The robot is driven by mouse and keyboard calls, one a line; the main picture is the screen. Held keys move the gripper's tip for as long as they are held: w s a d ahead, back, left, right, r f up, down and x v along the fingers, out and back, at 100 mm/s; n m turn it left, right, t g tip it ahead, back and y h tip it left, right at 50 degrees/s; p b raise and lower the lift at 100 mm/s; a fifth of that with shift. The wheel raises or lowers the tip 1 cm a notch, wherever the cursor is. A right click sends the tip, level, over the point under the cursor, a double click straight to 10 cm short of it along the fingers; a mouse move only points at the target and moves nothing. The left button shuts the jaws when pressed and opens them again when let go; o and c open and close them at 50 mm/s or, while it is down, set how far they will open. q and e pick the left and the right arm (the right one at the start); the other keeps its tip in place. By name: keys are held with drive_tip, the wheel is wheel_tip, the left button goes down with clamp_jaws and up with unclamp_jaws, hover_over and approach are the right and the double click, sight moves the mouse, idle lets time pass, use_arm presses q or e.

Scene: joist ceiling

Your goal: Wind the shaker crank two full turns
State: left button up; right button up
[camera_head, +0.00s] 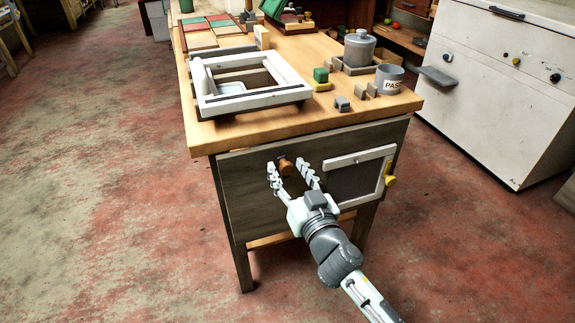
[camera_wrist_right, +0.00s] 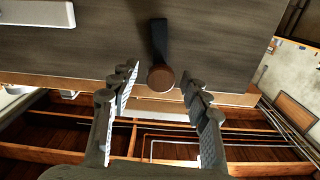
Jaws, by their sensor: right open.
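The crank shows best in the right wrist view as a dark arm (camera_wrist_right: 159,40) with a round brown knob (camera_wrist_right: 161,78) at its end. It is on the front panel (camera_head: 238,180) of the wooden table. In the head view the brown knob (camera_head: 285,164) shows near the panel's upper middle. My right gripper (camera_head: 288,172) is open in front of the panel, with one finger to each side of the knob. In the right wrist view its fingertips (camera_wrist_right: 160,76) flank the knob with gaps on both sides. My left gripper is out of view.
A white-framed box (camera_head: 205,98) stands on the tabletop (camera_head: 322,117), with a lidded grey pot (camera_head: 358,50), a grey mug (camera_head: 389,78) and small blocks. A white cabinet (camera_head: 480,90) stands farther right.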

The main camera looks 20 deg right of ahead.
drive_tip(key=shift+w, duration=0.5)
drive_tip(key=shift+c, duration=0.4)
clamp_jaws()
drive_tip(key=shift+a, duration=0.15)
